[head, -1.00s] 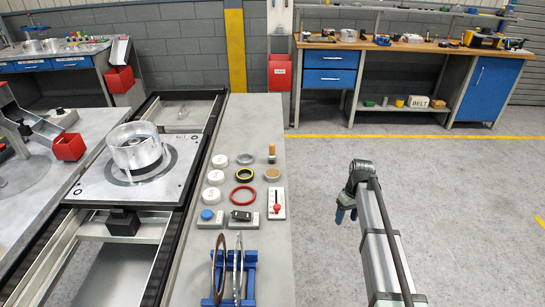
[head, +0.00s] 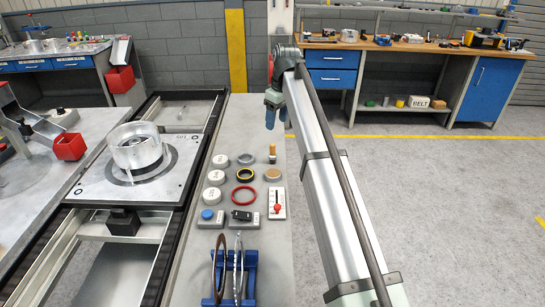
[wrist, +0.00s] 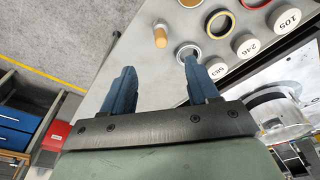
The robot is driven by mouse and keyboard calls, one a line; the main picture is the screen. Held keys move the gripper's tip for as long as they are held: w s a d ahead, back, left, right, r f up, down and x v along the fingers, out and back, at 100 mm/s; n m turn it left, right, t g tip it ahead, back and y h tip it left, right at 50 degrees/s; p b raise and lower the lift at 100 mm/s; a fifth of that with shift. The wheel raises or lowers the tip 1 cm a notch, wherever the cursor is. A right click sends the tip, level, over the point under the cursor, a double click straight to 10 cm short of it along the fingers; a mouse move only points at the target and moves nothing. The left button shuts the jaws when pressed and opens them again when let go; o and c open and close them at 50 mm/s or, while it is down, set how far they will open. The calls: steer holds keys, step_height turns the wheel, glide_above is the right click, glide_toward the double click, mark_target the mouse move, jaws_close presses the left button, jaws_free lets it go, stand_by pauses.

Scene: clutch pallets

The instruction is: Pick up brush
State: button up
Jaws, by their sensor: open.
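The brush (head: 272,153) appears as a small upright wooden-coloured cylinder near the far right edge of the grey bench. It also shows in the wrist view (wrist: 161,38), beyond the fingertips and between their lines. Its lower end is hard to make out. My gripper (head: 276,120) is above the far end of the bench, with blue fingers pointing down. In the wrist view my gripper (wrist: 158,70) is open, with nothing between its fingers. It is apart from the brush.
Beside the brush stand a grey ring (head: 246,159), a yellow-black ring (head: 245,175), a tan-topped round piece (head: 272,174) and several white numbered discs (head: 220,161). A red-lever switch (head: 278,205) and a blue rack (head: 250,285) with discs are nearer. A metal drum (head: 137,150) stands on the pallet.

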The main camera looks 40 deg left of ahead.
mark_target(273, 144)
steer(key=f, duration=0.4)
steer(key=a+f, duration=0.1)
steer(key=f, duration=0.4)
steer(key=a+f, duration=0.1)
steer(key=f, duration=0.3)
steer(key=shift+s+f, duration=0.2)
steer(key=shift+f, duration=0.1)
steer(key=shift+c, duration=0.4)
jaws_close()
steer(key=shift+r, duration=0.15)
